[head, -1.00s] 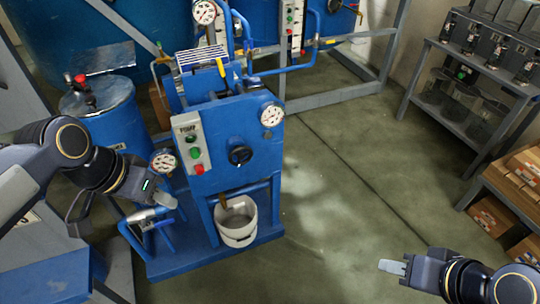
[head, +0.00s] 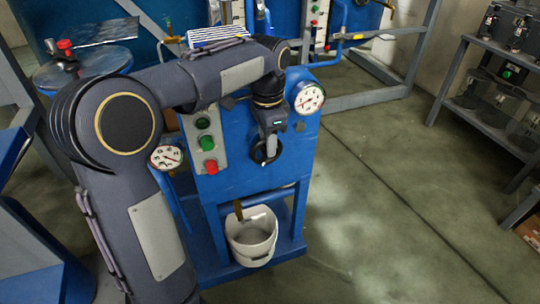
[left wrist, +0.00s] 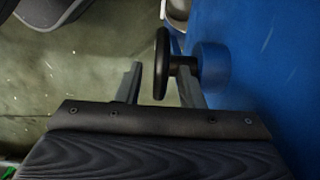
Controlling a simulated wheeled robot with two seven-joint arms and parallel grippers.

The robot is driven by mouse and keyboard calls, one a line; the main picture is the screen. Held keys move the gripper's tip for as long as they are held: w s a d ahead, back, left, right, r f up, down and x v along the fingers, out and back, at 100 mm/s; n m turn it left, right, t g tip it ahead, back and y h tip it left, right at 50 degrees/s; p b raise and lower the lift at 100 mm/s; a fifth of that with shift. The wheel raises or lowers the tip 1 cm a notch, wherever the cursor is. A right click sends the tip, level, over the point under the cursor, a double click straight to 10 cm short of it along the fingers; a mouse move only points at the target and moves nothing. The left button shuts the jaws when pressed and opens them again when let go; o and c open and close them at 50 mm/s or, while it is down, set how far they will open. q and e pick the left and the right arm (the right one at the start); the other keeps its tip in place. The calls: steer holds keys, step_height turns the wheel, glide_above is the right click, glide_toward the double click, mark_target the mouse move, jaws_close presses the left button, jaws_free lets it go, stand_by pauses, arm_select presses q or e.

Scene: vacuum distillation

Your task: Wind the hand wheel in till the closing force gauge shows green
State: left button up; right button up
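The black hand wheel (head: 266,152) is on the front of the blue press (head: 245,180). In the left wrist view the wheel (left wrist: 161,64) shows edge-on, on a short shaft from the blue face. My left gripper (head: 268,150) is at the wheel and partly covers it. In the left wrist view its fingers (left wrist: 158,88) are apart, one on each side of the rim, with a gap on the left side. A round white gauge (head: 309,97) is at the press's upper right and another gauge (head: 167,157) at its left. Their readings and any green zone are too small to tell.
A button panel (head: 203,142) with green and red buttons is left of the wheel. A white bucket (head: 252,238) stands below the press. My left arm crosses the press top. A grey shelf (head: 480,110) is at the right; the floor between is clear.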

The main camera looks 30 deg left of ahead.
mark_target(267, 163)
arm_select(q)
steer(key=shift+f+b, duration=0.5)
steer(key=shift+f, duration=1.35)
jaws_close()
